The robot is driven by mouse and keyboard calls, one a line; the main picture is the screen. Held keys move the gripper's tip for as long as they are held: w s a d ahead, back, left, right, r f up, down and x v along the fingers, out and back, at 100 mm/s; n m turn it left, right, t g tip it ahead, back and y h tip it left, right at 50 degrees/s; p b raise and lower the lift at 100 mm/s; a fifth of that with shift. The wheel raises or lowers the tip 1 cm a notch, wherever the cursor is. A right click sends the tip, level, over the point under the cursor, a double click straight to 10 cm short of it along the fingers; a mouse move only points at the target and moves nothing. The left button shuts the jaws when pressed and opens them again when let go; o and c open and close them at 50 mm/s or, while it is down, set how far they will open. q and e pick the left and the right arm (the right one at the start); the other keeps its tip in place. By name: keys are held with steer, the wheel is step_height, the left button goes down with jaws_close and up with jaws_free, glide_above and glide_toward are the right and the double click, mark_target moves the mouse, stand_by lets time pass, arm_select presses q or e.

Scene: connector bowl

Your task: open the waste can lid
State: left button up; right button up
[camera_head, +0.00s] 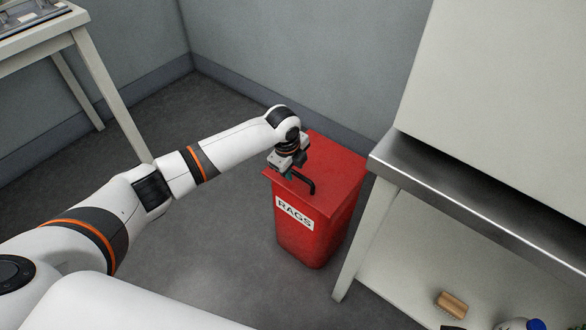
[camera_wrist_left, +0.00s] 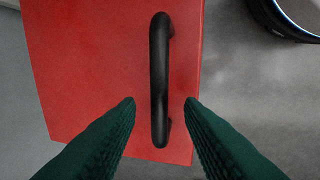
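The red waste can (camera_head: 315,235) stands on the floor with a white RAGS label on its front. Its red lid (camera_head: 335,165) looks closed and flat. A black bar handle (camera_head: 308,186) sits on the lid near the front edge; it also shows in the left wrist view (camera_wrist_left: 159,80). My left gripper (camera_head: 288,176) is over the lid at the handle. In the left wrist view its two green fingers (camera_wrist_left: 159,103) are open, one on each side of the handle's near end, with a gap on both sides. My right gripper is not in view.
A metal-topped bench (camera_head: 470,210) stands close to the right of the can, with a brush (camera_head: 452,305) and a blue-capped bottle (camera_head: 535,324) on its lower shelf. A pale table (camera_head: 100,75) is at the upper left. The floor left of the can is clear.

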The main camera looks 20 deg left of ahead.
arm_select(q)
steer(key=shift+c, duration=0.5)
jaws_close()
steer(key=shift+r, duration=0.1)
